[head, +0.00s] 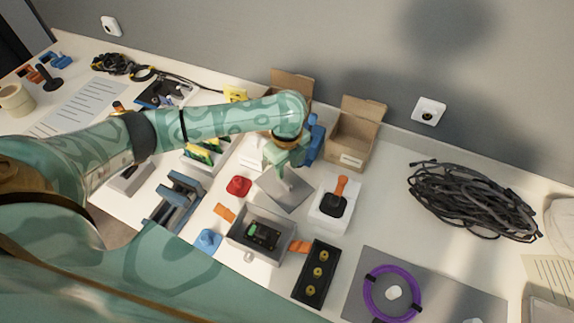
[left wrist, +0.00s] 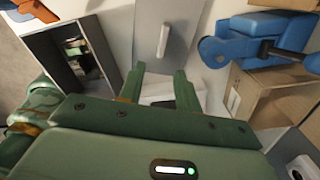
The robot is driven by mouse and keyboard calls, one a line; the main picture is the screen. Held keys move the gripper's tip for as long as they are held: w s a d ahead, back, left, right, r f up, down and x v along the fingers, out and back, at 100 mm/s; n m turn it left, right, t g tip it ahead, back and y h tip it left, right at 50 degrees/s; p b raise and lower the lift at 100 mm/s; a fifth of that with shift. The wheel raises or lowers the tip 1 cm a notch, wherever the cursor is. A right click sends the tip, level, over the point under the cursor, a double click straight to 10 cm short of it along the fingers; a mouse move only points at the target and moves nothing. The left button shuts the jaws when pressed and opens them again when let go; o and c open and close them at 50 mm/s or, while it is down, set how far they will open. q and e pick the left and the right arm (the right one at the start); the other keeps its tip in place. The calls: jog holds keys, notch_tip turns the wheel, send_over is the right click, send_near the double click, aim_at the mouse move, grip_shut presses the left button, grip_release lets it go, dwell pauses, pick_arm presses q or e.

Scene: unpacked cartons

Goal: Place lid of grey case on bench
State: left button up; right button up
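The grey lid (head: 285,194), a flat square plate with a small upright handle, appears to lie on the bench just behind the grey case. In the left wrist view the lid (left wrist: 178,22) shows its handle (left wrist: 163,42) beyond my fingertips. The open grey case (head: 282,246) stands in front of the lid with a dark and green device inside; it also shows in the left wrist view (left wrist: 40,45). My left gripper (head: 284,166) is above the lid's far part. Its fingers (left wrist: 160,72) are apart with nothing between them. My right gripper is not in view.
Two cardboard boxes (head: 352,135) and a blue tool (head: 314,140) stand behind the gripper. A white box with an orange-handled lever (head: 338,196) is right of the lid. A red piece (head: 238,186) lies left. Bench (head: 395,215) is bare before the cable coil (head: 470,200).

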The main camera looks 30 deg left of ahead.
pick_arm(q)
notch_tip(320, 180, up, 12)
jog(key=p, duration=0.4)
jog(key=shift+f, duration=0.15)
